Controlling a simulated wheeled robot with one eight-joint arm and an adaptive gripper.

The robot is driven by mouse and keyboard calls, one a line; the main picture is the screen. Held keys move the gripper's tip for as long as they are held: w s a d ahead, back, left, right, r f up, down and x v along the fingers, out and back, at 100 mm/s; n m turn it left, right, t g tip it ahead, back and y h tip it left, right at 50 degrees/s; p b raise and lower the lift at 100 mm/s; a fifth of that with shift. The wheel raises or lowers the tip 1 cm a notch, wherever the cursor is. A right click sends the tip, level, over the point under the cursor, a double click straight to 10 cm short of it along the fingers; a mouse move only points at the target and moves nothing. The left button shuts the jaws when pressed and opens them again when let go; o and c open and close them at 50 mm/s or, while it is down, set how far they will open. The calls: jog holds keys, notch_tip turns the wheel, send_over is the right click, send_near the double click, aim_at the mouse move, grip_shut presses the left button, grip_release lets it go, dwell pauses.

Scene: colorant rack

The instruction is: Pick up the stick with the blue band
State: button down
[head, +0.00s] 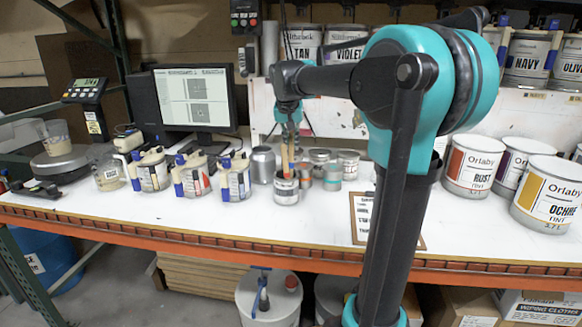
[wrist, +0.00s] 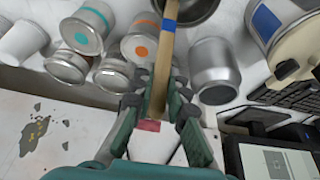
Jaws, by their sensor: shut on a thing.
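The wooden stick (wrist: 163,65) with a blue band (wrist: 168,26) lies between the two green fingers of my gripper (wrist: 159,108) in the wrist view. The gripper is shut on it, with the blue band beyond the fingertips. In the head view my gripper (head: 287,128) points down above an open can (head: 287,191) at the middle of the bench, and the stick (head: 285,158) runs down toward that can. Part of the can's rim shows at the top of the wrist view (wrist: 196,14). Whether the stick's lower end is inside the can is not clear.
Small metal cans (head: 334,176) stand close right of the open can, a grey can (head: 263,165) close left. Jugs with blue handles (head: 236,181) stand further left, a monitor (head: 196,98) behind. Large paint tins (head: 471,167) stand right. A clipboard (head: 361,211) lies near the front edge.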

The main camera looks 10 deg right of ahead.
notch_tip(320, 180, up, 20)
dwell(0.8)
